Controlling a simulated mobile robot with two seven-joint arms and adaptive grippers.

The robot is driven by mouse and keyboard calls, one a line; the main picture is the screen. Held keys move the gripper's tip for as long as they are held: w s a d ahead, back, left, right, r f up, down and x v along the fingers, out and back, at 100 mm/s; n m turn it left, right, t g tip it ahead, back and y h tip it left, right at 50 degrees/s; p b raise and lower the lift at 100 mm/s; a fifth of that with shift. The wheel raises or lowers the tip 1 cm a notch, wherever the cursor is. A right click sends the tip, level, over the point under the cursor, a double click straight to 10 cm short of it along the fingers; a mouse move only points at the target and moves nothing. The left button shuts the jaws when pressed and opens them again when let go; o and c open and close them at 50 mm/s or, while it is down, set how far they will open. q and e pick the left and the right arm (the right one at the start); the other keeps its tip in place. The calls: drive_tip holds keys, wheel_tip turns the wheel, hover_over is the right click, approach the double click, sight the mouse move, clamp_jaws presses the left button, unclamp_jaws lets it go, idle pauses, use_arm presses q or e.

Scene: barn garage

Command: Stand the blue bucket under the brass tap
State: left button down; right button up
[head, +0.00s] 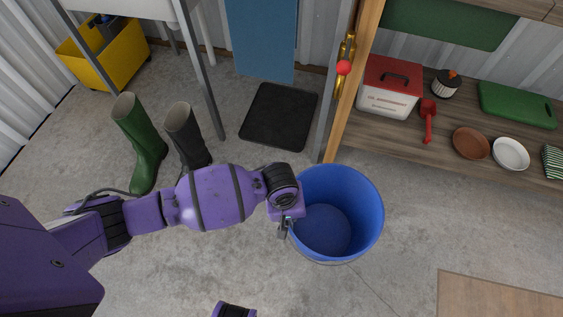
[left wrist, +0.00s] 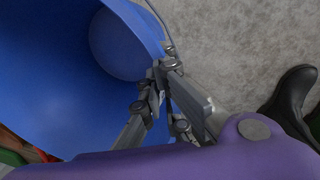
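The blue bucket (head: 355,215) is upright and empty, right of my left arm in the head view. My left gripper (head: 284,229) is at the bucket's left rim. In the left wrist view its fingers (left wrist: 164,78) close on the rim of the bucket (left wrist: 50,70), one finger inside the wall and one outside. The brass tap (head: 347,50) with a red knob is on the wooden post, farther back than the bucket. I cannot tell whether the bucket's base touches the floor. My right gripper is not seen.
A black mat (head: 279,116) lies on the floor left of the post (head: 352,95). A low shelf (head: 400,135) with several items is at right. A board (head: 490,296) lies at front right.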

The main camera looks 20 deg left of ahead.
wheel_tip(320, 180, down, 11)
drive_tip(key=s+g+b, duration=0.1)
drive_tip(key=b, duration=0.9)
use_arm(q)
drive_tip(key=w+a+f, duration=0.3)
drive_tip(key=w+f, duration=0.3)
drive_tip(key=w+a+f, duration=0.3)
drive_tip(key=w+f, duration=0.3)
drive_tip(key=shift+w+a, duration=0.15)
drive_tip(key=shift+a, duration=0.15)
drive_tip(key=c, duration=2.5)
unclamp_jaws()
drive_tip(key=shift+f, duration=0.4)
drive_tip(key=o, duration=0.5)
drive_tip(key=shift+s+a+r+p, duration=0.2)
drive_tip(key=shift+r+p, duration=0.75)
drive_tip(key=shift+r, duration=1.1)
drive_tip(key=shift+s+a+r+p, duration=0.1)
drive_tip(key=shift+a+r+p, duration=0.25)
drive_tip(key=shift+r+p, duration=1.2)
drive_tip(key=shift+s+a+r+p, duration=0.1)
drive_tip(key=shift+a+r+p, duration=0.25)
drive_tip(key=shift+r, duration=2.2)
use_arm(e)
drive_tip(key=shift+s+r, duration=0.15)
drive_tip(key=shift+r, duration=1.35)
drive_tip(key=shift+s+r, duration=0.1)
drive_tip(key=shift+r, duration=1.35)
use_arm(q)
drive_tip(key=shift+d, duration=0.1)
